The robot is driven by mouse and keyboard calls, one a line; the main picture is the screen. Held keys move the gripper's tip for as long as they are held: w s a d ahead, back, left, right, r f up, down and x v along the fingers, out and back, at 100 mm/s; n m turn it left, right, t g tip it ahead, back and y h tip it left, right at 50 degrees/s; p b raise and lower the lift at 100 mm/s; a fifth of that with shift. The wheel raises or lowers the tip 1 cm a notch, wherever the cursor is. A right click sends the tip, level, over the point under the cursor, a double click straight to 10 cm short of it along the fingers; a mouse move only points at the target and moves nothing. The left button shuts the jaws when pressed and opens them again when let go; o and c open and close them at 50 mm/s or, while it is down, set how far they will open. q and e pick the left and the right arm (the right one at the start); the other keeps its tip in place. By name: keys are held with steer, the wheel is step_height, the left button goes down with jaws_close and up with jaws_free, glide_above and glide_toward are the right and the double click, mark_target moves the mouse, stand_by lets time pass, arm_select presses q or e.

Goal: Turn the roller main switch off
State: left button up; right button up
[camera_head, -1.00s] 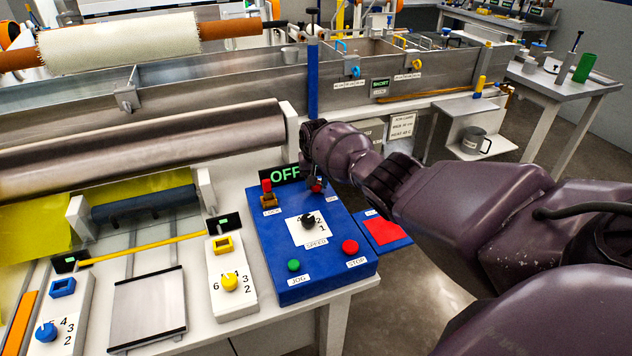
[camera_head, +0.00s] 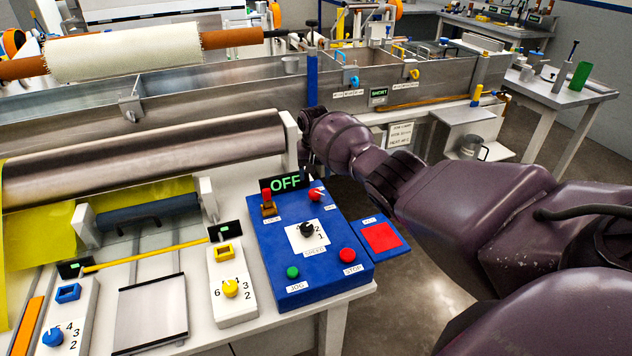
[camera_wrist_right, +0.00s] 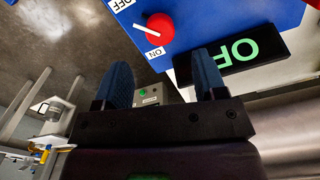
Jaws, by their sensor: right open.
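The roller main switch is a red knob (camera_head: 316,195) with a white pointer, at the far right of the blue control panel (camera_head: 268,240). In the right wrist view the knob (camera_wrist_right: 159,28) is uncovered, with OFF and ON labels beside it; its pointer slants left, on the OFF label's side. The display (camera_head: 286,183) behind the panel reads OFF in green. My right gripper (camera_head: 308,164) is just beyond the panel's far edge, apart from the knob. In the wrist view its two blue fingers (camera_wrist_right: 163,78) are spread and empty. My left gripper is not in view.
The panel also carries a red-topped lever (camera_head: 267,203), a black speed dial (camera_head: 307,230), a green jog button (camera_head: 293,272) and a red stop button (camera_head: 347,255). A red pad (camera_head: 382,236) adjoins on the right. A metal roller (camera_head: 150,150) lies left of my gripper.

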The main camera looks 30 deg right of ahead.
mark_target(314, 191)
step_height(314, 191, up, 4)
steer(key=shift+f+p, duration=0.1)
steer(key=shift+p, duration=0.3)
steer(key=shift+w, duration=0.1)
